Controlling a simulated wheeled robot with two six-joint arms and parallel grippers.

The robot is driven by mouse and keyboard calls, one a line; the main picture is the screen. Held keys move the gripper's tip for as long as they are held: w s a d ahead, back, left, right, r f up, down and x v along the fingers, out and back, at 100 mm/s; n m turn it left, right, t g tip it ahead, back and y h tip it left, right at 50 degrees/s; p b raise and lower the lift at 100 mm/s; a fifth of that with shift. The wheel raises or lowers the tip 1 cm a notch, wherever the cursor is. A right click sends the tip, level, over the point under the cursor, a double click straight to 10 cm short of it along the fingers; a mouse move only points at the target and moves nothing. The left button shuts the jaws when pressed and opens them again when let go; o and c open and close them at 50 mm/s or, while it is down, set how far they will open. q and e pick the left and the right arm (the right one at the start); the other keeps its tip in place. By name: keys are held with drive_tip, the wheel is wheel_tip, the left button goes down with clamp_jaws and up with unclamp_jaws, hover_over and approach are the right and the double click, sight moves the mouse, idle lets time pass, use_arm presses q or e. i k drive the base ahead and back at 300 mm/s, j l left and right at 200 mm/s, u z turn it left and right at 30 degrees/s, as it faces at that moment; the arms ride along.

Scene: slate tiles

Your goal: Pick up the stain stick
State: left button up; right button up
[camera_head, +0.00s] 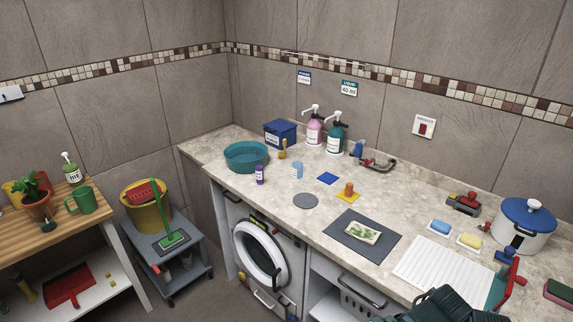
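A small upright purple stick-like container (259,175) with a pale label stands near the front edge of the counter, just in front of the teal basin. It looks most like the stain stick, but its label is too small to read. A light blue cylinder (297,170) stands upright to its right, apart from it.
The teal basin (246,155) stands behind the purple container. A grey disc (305,201), a blue square (327,178) and a dark mat (385,246) lie to the right on the counter (270,193). Pump bottles (335,138) stand behind. A washing machine (265,255) is below.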

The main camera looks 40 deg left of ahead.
sight(259, 170)
drive_tip(key=j+z, duration=0.1)
drive_tip(key=j, duration=0.35)
drive_tip(key=k+j+z, duration=0.1)
drive_tip(key=j, duration=0.8)
drive_tip(key=k+j+z, duration=0.15)
drive_tip(key=j, duration=0.3)
drive_tip(key=j+z, duration=0.1)
drive_tip(key=j, duration=0.35)
drive_tip(key=k+j+z, duration=0.1)
drive_tip(key=j, duration=0.3)
drive_tip(key=k, duration=0.1)
